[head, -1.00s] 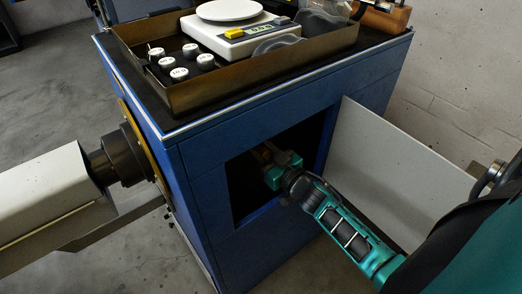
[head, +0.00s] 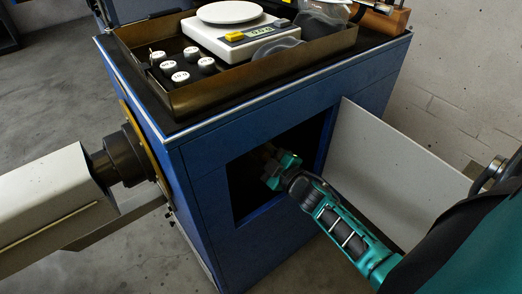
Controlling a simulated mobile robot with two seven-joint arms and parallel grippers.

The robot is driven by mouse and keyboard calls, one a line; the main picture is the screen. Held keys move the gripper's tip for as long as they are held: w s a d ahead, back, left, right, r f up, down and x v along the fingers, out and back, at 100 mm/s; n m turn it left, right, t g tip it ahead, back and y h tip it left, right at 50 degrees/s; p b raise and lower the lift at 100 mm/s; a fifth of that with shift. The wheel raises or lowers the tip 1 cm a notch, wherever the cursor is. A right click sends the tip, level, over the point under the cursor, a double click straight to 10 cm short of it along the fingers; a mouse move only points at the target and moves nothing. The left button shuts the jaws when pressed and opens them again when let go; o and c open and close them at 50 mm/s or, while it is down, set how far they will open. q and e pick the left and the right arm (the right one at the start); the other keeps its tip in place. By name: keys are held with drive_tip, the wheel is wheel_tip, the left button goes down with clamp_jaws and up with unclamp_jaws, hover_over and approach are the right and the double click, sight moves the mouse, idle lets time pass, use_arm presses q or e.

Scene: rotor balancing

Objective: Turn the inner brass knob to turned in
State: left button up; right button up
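A blue cabinet (head: 200,160) stands in the middle of the head view with a dark square opening (head: 243,190) in its front. My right gripper (head: 268,153) reaches into this opening from the lower right. Something small and brownish shows at its fingertips, but it is too dark and small to tell whether it is the brass knob or whether the fingers are closed on it. The wrist looks rolled. My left gripper is not in view.
A pale door panel (head: 400,165) stands open at the right of the opening. On top, a brown tray (head: 190,98) holds a white scale (head: 235,38) and several white-topped weights (head: 180,76). A grey machine (head: 55,190) with a dark shaft (head: 125,155) adjoins the cabinet's left side.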

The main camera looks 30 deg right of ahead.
drive_tip(key=n, duration=0.5)
drive_tip(key=shift+f+b, duration=0.1)
drive_tip(key=shift+b, duration=0.3)
drive_tip(key=shift+n+h+b, duration=0.3)
drive_tip(key=shift+n+b, duration=0.25)
drive_tip(key=shift+n, duration=1.95)
drive_tip(key=o, duration=1)
drive_tip(key=shift+o, duration=0.2)
drive_tip(key=s, duration=1.3)
drive_tip(key=shift+d+r+p, duration=0.25)
drive_tip(key=shift+d+p, duration=0.2)
